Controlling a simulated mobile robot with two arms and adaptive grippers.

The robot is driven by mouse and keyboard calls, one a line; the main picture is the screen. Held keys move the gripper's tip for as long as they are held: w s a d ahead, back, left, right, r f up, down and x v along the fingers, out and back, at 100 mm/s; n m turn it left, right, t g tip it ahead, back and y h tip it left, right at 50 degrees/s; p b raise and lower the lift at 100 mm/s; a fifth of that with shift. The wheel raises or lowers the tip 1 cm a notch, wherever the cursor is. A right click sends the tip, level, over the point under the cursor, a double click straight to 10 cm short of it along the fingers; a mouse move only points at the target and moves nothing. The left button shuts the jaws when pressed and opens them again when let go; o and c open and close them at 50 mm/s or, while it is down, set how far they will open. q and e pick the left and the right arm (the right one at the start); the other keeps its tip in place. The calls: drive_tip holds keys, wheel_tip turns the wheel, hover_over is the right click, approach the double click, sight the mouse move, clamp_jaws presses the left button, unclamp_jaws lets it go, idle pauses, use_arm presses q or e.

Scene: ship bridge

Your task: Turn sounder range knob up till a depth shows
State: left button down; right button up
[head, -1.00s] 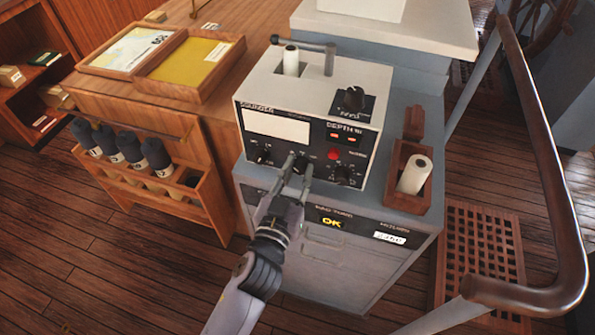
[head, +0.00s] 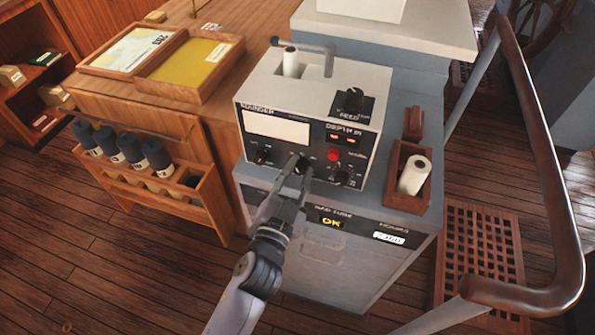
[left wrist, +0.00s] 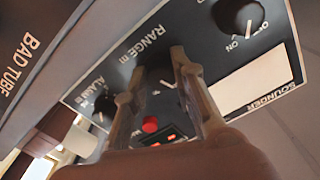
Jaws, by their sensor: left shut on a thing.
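The sounder (head: 262,92) is a white box with a dark front panel on a grey cabinet. Its range knob (left wrist: 163,80), black with a white pointer line, sits under the "RANGE m" lettering in the left wrist view. My left gripper (head: 299,168) is shut on this knob, one finger on each side, and partly hides it in the head view. The depth window (head: 343,138) glows with small red marks, too small to read as digits. My right gripper is not in view.
An on/off knob (head: 262,156) and an alarm knob (head: 342,177) flank the range knob closely. A red button (head: 333,154) sits just above. A wooden holder with a paper roll (head: 414,176) stands at right; a brown handrail (head: 548,190) curves beyond.

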use_arm(q)
drive_tip(key=shift+m, duration=1.7)
drive_tip(key=c, duration=1.3)
unclamp_jaws()
drive_tip(key=shift+s, duration=0.1)
drive_tip(key=v, duration=1.2)
